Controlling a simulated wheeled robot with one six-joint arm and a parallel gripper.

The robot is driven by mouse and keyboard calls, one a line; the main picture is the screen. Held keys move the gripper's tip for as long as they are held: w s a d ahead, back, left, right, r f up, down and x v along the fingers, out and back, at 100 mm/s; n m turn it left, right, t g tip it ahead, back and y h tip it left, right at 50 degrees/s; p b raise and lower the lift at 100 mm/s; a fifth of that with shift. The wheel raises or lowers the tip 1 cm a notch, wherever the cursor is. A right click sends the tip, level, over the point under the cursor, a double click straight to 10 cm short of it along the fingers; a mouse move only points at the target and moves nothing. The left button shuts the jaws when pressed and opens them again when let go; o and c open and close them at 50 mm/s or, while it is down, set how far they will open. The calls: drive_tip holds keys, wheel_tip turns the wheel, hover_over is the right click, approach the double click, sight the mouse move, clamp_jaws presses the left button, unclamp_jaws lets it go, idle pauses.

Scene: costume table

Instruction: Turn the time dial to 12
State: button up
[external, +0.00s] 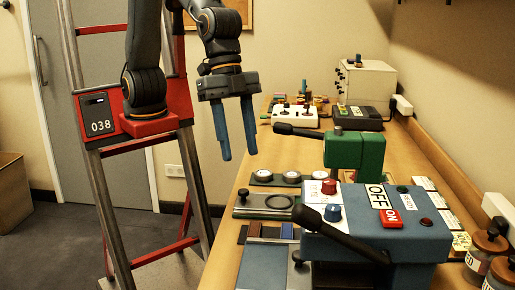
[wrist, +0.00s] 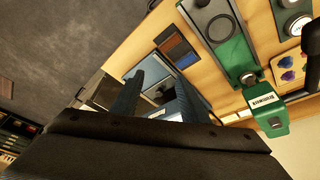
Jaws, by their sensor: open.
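A blue-grey press-like machine (external: 368,222) stands at the near right of the table in the external view. Its top has a red knob (external: 329,186) and a blue knob (external: 333,212) on a white label panel, and an OFF/ON panel (external: 380,196). Which knob is the time dial, and where either one points, is too small to tell. My gripper (external: 238,155) hangs fingers down at the table's left edge, left of and well above the machine, open and empty. In the wrist view the two blue fingers (wrist: 160,82) are apart; neither knob can be made out there.
A long black lever (external: 343,233) slants across the machine's front. A green press (external: 356,150) with a black lever stands just behind it. Jars (external: 484,248) stand at the right.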

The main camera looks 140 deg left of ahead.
drive_tip(key=shift+g, duration=0.9)
drive_tip(key=shift+s+a+r, duration=0.25)
drive_tip(key=shift+s, duration=0.55)
drive_tip(key=shift+s+a+r, duration=0.3)
drive_tip(key=shift+s, duration=0.45)
drive_tip(key=shift+s+a+r, duration=0.25)
drive_tip(key=shift+s, duration=0.55)
drive_tip(key=s+f+n+g, duration=0.1)
drive_tip(key=s+f, duration=1.4)
drive_tip(key=s, duration=0.2)
drive_tip(key=shift+s+f+y, duration=0.2)
drive_tip(key=shift+f+y, duration=0.1)
drive_tip(key=shift+a, duration=0.1)
